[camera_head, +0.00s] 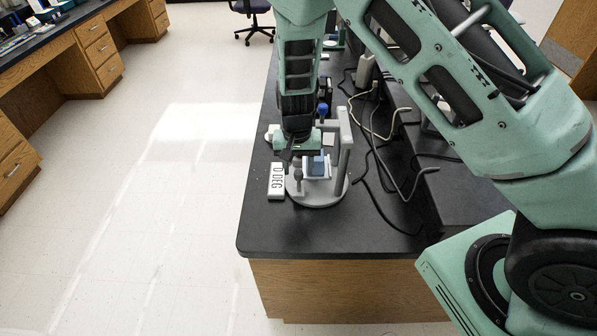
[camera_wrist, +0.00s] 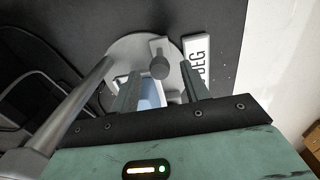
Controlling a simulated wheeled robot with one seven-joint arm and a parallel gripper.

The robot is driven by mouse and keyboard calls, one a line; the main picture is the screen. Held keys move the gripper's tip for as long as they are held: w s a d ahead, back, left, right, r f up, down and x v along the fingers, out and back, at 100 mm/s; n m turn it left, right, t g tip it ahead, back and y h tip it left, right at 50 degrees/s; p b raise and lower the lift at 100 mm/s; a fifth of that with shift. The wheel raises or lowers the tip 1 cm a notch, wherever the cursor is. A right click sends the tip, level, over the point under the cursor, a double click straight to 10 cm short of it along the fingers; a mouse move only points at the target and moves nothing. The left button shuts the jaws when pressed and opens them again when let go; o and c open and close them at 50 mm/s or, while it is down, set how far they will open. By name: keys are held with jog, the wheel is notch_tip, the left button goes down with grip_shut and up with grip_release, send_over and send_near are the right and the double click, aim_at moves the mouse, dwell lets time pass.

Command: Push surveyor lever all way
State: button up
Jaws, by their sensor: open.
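The surveyor stands on the black bench, with a round grey base (camera_head: 318,200) and an upright grey column (camera_head: 345,150). A grey lever with a round knob (camera_head: 298,174) is at the front left of the base; it also shows in the wrist view (camera_wrist: 159,66). A blue and white block (camera_head: 319,166) sits on the base behind the lever and is partly hidden by my fingers in the wrist view (camera_wrist: 150,93). My gripper (camera_wrist: 160,72) is open above the base, its fingers to either side of the knob in that view. I cannot tell whether they touch it.
A white "0 DEG" label block (camera_head: 276,181) lies left of the base. Cables (camera_head: 385,165) run over the bench to the right. The column stands close beside my gripper. Bench top in front of the base is clear (camera_head: 300,230).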

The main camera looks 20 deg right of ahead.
aim_at(298, 171)
jog(key=shift+f, duration=1.65)
jog(key=c, duration=1)
